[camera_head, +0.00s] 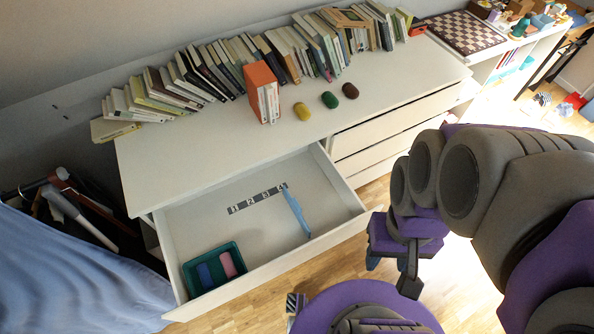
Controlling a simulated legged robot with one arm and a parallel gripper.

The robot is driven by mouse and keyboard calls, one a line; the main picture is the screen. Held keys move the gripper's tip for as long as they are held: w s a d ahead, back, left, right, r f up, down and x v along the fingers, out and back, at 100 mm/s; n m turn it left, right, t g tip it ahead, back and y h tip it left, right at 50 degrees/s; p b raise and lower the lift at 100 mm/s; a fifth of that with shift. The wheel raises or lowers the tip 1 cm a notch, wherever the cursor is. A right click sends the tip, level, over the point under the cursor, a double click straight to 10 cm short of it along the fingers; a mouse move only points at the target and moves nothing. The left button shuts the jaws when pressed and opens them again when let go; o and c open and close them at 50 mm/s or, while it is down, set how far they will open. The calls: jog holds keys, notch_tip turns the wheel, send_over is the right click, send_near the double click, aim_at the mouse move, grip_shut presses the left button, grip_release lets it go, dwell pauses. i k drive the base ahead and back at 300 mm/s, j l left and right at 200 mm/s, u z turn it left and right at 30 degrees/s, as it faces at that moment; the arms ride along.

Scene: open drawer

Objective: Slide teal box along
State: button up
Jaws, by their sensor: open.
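A dark teal open box (238,246) sits inside the pulled-out drawer (282,264), in its front left corner. It holds a blue item (205,275) and a pink item (227,264) side by side. A number strip (257,198) marked 1 to 4 lies on the drawer floor behind and right of the box. A thin light-blue piece (296,212) stands near the strip's right end. My gripper (391,268) is outside the drawer, to its right and well apart from the box. It is open, and nothing shows between its fingers.
The white dresser top (200,162) carries a long row of books (200,75), an orange-sided book block (262,92) and yellow, green and brown lumps. Closed drawers (390,128) are at the right. A blue cloth (70,275) hangs at the left. Wooden floor (250,318) shows in front.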

aim_at(212, 258)
jog(key=u, duration=2.05)
jog(key=j, duration=0.6)
jog(key=i+j, duration=0.1)
jog(key=j, duration=0.5)
